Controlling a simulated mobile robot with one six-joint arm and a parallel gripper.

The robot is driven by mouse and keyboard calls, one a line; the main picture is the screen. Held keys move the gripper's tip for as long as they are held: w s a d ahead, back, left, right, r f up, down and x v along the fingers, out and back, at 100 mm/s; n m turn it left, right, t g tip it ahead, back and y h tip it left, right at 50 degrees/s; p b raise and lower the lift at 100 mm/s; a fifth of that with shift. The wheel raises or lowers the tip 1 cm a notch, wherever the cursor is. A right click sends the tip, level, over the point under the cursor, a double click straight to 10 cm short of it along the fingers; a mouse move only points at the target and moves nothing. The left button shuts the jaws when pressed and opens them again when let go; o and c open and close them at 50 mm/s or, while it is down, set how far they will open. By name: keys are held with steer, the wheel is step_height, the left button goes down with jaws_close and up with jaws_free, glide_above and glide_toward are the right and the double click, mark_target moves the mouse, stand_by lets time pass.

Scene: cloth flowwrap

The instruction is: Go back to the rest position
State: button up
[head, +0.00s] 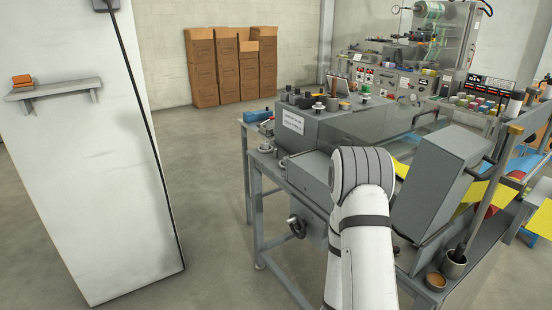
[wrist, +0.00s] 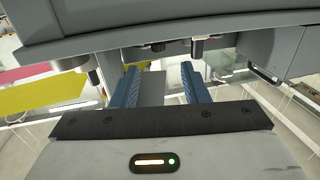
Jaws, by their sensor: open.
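My gripper (wrist: 160,75) shows in the wrist view with its two blue fingers apart and nothing between them. Grey machine parts are close beyond the fingertips, including a grey housing across the top of that view and dark fittings under it. Whether the fingers touch any of it I cannot tell. In the head view my white arm reaches forward over the near side of the grey wrapping machine (head: 325,130), and the gripper is hidden behind it. An orange-brown stack (head: 22,80), perhaps folded cloth, lies on a wall shelf (head: 55,88) at the left.
A tilted grey box housing (head: 440,185) stands just right of my arm. Cups (head: 455,264) stand at the machine's lower right. Yellow sheet (head: 540,218) runs along the right. A white pillar (head: 85,170) rises at left. Tall cartons (head: 202,70) stand at the back. The floor between is clear.

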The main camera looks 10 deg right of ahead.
steer(key=w+a+r+n+y, duration=0.1)
steer(key=w+a+r+y, duration=0.2)
steer(key=w+a+y, duration=0.35)
steer(key=s+a+r+n+y, duration=0.2)
steer(key=a+r+n+y, duration=0.3)
steer(key=a, duration=0.6)
steer(key=s+a+r+n+g+y, duration=0.1)
steer(key=s+a+r+g, duration=0.1)
steer(key=s, duration=0.4)
steer(key=s+a+r+n+g+y, duration=0.1)
steer(key=s+a+r+n+g, duration=0.1)
steer(key=s, duration=0.5)
steer(key=s+a+r+n+g+y, duration=0.1)
steer(key=s+a+r+n+g, duration=0.1)
steer(key=s, duration=0.4)
step_height(320, 180, up, 3)
steer(key=shift+s+f+g, duration=0.15)
steer(key=shift+f+g, duration=0.05)
steer(key=shift+g, duration=0.4)
